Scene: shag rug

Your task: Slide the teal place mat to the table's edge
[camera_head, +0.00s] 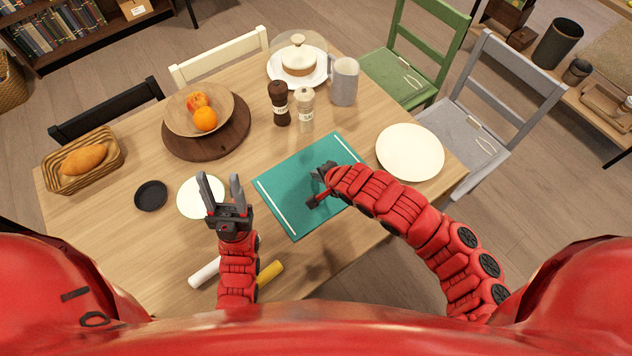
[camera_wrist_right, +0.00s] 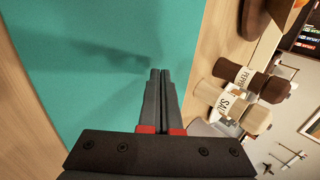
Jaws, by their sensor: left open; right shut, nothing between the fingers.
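The teal place mat (camera_head: 290,198) lies flat and tilted on the wooden table, with a white stripe near each short end. Its near corner is close to the table's front edge. My right gripper (camera_head: 318,182) is over the mat, shut and empty; whether its tips touch the mat I cannot tell. In the right wrist view the shut fingers (camera_wrist_right: 160,75) point across the teal mat (camera_wrist_right: 90,50). My left gripper (camera_head: 220,185) is open and empty, left of the mat, above the small white plate.
A large white plate (camera_head: 410,152) sits right of the mat. The salt (camera_head: 304,110) and pepper (camera_head: 279,104) mills and a grey pitcher (camera_head: 344,82) stand behind it. A white roll (camera_head: 204,273) and a yellow roll (camera_head: 270,272) lie by the front edge.

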